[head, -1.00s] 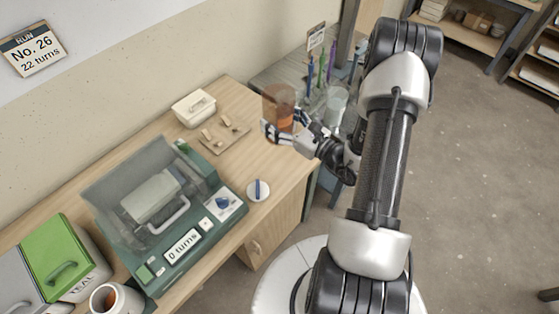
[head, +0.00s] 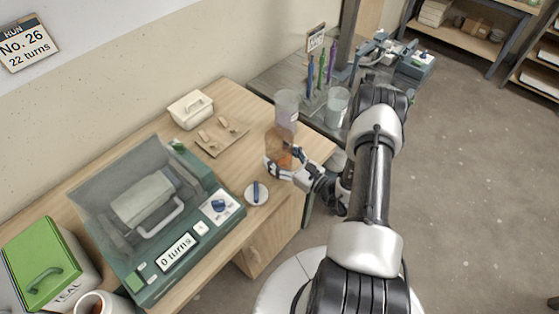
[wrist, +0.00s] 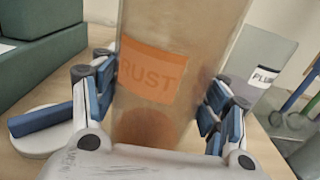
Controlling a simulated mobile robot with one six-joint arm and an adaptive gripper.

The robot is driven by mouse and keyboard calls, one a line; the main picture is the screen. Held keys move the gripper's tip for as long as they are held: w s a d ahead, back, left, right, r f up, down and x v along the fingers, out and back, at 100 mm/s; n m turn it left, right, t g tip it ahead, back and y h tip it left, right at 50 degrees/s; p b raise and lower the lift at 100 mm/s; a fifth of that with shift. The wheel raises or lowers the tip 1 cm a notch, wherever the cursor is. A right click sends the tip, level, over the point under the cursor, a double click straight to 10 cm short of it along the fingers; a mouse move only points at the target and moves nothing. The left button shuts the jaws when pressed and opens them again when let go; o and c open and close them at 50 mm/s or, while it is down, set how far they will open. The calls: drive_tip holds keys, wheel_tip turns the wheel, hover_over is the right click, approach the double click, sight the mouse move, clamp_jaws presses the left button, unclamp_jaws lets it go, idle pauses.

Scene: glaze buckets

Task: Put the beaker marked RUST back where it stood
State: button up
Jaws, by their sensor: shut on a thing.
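The beaker marked RUST (wrist: 165,95) is clear, with brown contents and an orange label. It fills the middle of the wrist view and shows at the near right part of the wooden bench in the head view (head: 280,141). My gripper (head: 284,168) is shut on it, with blue finger pads on both sides in the wrist view (wrist: 162,100). The beaker looks slightly tilted in the wrist view. Its base is hidden, so I cannot tell whether it touches the bench.
A white disc with a blue bar (head: 256,194) lies left of my gripper. A green machine (head: 165,262) fills the bench's left part. A wooden board with small pieces (head: 222,137) and a white box (head: 191,109) lie behind. Another clear beaker (head: 338,106) stands on the grey table.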

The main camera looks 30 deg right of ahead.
drive_tip(key=shift+f, duration=1)
drive_tip(key=shift+f+b, duration=0.25)
drive_tip(key=shift+b, duration=0.1)
drive_tip(key=o, duration=1.5)
drive_tip(key=shift+r, duration=0.1)
drive_tip(key=shift+r+p, duration=0.25)
drive_tip(key=shift+p, duration=0.1)
drive_tip(key=p+v, duration=0.1)
drive_tip(key=v, duration=1.1)
drive_tip(key=shift+s+f, duration=0.1)
